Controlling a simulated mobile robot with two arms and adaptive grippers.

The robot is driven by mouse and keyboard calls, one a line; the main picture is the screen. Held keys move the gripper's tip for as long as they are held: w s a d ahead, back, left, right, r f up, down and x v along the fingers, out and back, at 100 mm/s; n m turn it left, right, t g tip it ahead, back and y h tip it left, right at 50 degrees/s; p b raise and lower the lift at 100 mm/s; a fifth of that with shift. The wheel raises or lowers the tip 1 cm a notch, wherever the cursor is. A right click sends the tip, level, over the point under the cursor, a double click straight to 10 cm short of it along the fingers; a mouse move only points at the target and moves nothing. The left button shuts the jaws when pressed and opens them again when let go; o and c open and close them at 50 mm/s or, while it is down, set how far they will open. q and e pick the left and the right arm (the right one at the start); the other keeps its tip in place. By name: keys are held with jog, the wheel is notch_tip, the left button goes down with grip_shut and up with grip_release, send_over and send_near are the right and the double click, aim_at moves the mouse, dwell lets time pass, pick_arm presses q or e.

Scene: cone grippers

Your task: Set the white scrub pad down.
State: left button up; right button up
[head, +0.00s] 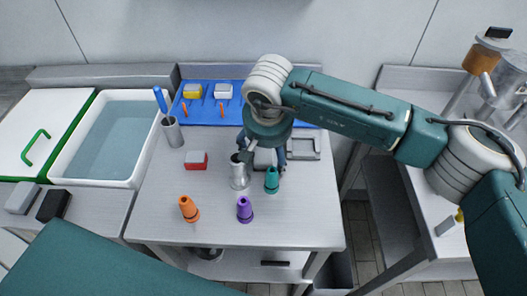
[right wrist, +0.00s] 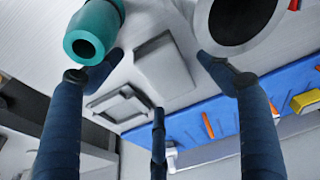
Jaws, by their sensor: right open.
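The white scrub pad (right wrist: 166,66) lies on the steel table (head: 165,215) between the fingers of my right gripper (right wrist: 160,60), which is open. Gaps show on both sides of the pad in the right wrist view. In the head view the pad (head: 265,157) is partly hidden under my right gripper (head: 264,150). It lies between a metal cup (head: 239,177) and a teal cone (head: 271,181), and behind them. My left gripper is out of view.
A grey frame (head: 317,155) lies right of the pad. A blue mat (head: 250,112) behind holds yellow (head: 192,91) and white (head: 223,91) blocks. A red-white block (head: 196,160), an orange cone (head: 188,209) and a purple cone (head: 244,210) stand around. The front right table is clear.

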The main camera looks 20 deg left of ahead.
jog(key=c, duration=1)
jog(key=shift+c, duration=0.3)
jog(key=shift+r, duration=0.15)
